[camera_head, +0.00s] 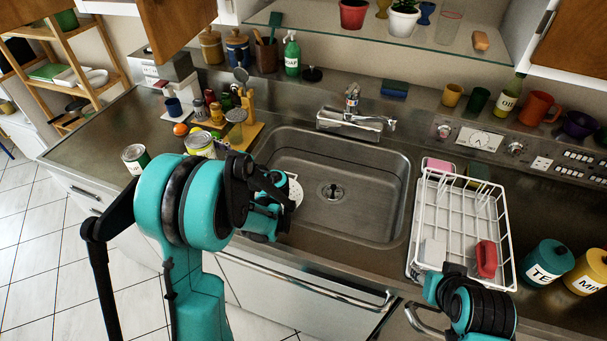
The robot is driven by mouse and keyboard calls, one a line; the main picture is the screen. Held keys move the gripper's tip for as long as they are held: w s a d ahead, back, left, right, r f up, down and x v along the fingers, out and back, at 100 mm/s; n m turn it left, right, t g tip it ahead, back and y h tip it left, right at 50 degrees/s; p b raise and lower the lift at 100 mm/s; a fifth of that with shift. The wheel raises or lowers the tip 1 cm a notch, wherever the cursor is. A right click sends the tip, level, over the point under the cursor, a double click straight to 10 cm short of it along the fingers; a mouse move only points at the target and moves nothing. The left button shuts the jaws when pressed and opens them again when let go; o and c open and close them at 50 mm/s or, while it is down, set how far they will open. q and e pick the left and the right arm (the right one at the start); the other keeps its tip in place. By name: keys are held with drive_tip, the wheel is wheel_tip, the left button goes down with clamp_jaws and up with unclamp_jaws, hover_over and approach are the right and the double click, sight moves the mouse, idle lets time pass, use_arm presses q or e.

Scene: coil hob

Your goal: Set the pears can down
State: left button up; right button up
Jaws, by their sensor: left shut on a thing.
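My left gripper (272,200) is over the left front edge of the sink and is shut. Its fingers and wrist hide most of what it holds, which I take to be the pears can. A can with a yellowish label (200,143) shows just beyond my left wrist, partly covered by it. I cannot read either label. My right gripper (440,284) is at the front of the dish rack, and its fingers are too hidden to judge.
The sink (340,215) has a white disc-like thing (296,191) by my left gripper. A white dish rack (455,220) with a red thing (486,259) stands right of it. A board (245,136) with jars and an orange (180,129) is behind. The left counter (100,135) has bare room.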

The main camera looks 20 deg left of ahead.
use_arm(q)
drive_tip(key=s+a+n+g, duration=0.2)
drive_tip(key=s+n+g, duration=0.2)
drive_tip(key=s+g, duration=0.2)
drive_tip(key=shift+g+y, duration=0.3)
drive_tip(key=w+a+f+b, duration=0.1)
drive_tip(key=w+f+b, duration=0.1)
drive_tip(key=w+f, duration=0.1)
drive_tip(key=w+a+f+b, duration=0.1)
drive_tip(key=w+f+b, duration=0.1)
drive_tip(key=w+f, duration=0.1)
drive_tip(key=w+a+f+b, duration=0.2)
drive_tip(key=w+f, duration=0.2)
drive_tip(key=shift+f, duration=0.35)
drive_tip(key=shift+s+r, duration=0.1)
drive_tip(key=o, duration=1.6)
